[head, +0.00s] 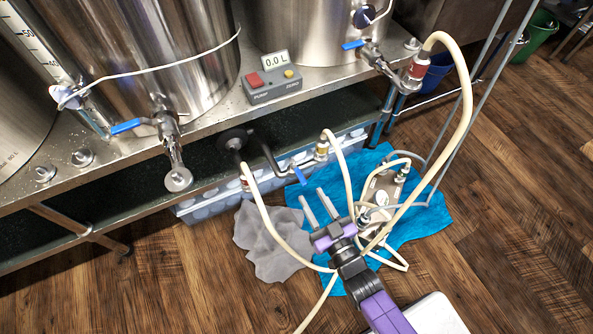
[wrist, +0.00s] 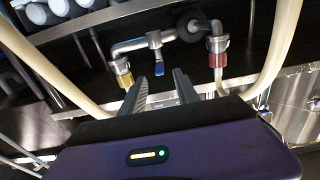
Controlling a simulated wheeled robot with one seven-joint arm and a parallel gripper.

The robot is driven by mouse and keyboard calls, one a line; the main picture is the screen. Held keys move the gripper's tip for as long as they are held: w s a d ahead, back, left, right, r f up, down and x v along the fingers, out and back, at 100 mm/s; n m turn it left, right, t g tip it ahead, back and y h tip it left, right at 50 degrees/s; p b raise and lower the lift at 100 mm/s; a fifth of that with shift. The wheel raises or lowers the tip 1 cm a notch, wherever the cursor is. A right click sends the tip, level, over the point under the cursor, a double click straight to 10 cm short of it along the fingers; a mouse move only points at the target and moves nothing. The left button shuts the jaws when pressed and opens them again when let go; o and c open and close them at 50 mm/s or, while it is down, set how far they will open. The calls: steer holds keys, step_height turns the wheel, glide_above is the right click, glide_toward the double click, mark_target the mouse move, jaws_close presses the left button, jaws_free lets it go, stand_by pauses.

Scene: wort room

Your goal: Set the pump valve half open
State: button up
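The pump valve is a steel valve body (wrist: 154,40) with a short blue handle (wrist: 159,69). It sits on a bent steel pipe (wrist: 128,46) between two hose couplings. In the wrist view the handle points down from the body, across the pipe run. In the head view the blue handle (head: 300,176) hangs at the lower shelf's front. My gripper (head: 314,198) is open and empty, its fingers aimed at the handle. In the wrist view the handle shows beyond and between the fingertips (wrist: 160,82), apparently untouched; the exact distance is unclear.
Hoses (head: 270,215) loop on both sides of my gripper. A red coupling (wrist: 217,50) and a brass coupling (wrist: 121,72) flank the valve. A control box (head: 270,84) reads 0.0 L. A grey cloth (head: 262,240) and a blue towel (head: 425,215) lie on the floor.

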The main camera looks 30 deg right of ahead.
mark_target(302, 178)
steer(key=w+b, duration=0.2)
steer(key=w, duration=0.5)
steer(key=shift+w, duration=0.3)
steer(key=shift+r, duration=0.1)
steer(key=shift+c, duration=0.3)
jaws_close()
stand_by(0.8)
